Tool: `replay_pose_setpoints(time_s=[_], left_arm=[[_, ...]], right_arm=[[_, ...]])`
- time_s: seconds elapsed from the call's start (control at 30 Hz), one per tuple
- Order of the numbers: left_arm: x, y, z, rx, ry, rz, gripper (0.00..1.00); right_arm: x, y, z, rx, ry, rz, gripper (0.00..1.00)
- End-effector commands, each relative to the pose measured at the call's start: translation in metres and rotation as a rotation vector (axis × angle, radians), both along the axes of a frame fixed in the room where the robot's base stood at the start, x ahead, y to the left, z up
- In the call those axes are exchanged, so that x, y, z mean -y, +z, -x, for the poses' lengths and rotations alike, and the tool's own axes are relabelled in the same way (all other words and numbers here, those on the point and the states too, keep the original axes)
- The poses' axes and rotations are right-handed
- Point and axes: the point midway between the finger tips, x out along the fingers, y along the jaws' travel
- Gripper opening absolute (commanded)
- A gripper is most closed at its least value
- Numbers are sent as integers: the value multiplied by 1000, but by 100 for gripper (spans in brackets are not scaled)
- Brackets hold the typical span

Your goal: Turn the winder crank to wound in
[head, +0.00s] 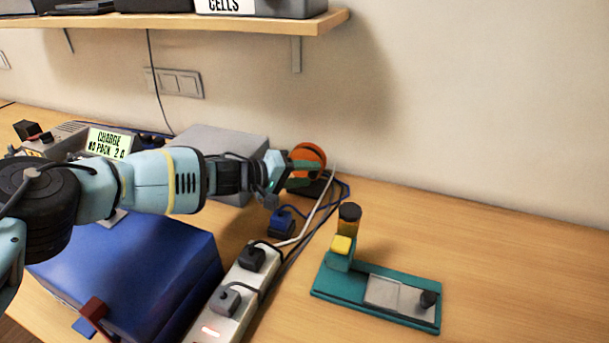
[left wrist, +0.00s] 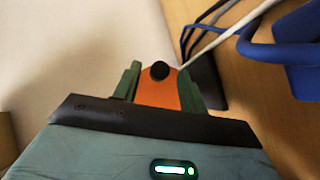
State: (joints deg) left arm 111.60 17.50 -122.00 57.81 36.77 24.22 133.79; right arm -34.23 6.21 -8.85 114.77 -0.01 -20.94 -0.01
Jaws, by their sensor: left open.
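The winder (head: 308,153) is an orange disc with a dark base at the back of the bench, near the wall. In the left wrist view an orange part (left wrist: 157,93) with a round black knob (left wrist: 160,71) shows, seemingly the crank. My left gripper (head: 303,173) is at the winder, partly covering it. In the left wrist view its two green fingers (left wrist: 159,78) are apart, one on each side of the orange part and knob. I cannot tell whether they touch it. The crank's turn position is not clear. My right gripper is not in view.
White and blue cables run beside the winder to a power strip (head: 233,293) with plugs. A blue connector (head: 283,222) lies near. A teal fixture (head: 325,283) stands right, a blue case (head: 130,275) and grey box (head: 215,140) left.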

Motion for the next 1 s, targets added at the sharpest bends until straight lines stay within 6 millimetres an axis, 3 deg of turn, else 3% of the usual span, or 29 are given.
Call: replay_pose_setpoints(time_s=[0.27, 0.6, 1.0], left_arm=[[2, 1, -1, 1, -1, 0, 42], [1, 0, -1, 1, 0, 0, 0], [2, 3, 0, 33, -3, -85, 0]], right_arm=[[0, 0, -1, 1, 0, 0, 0], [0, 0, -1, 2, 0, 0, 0], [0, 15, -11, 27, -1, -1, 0]])
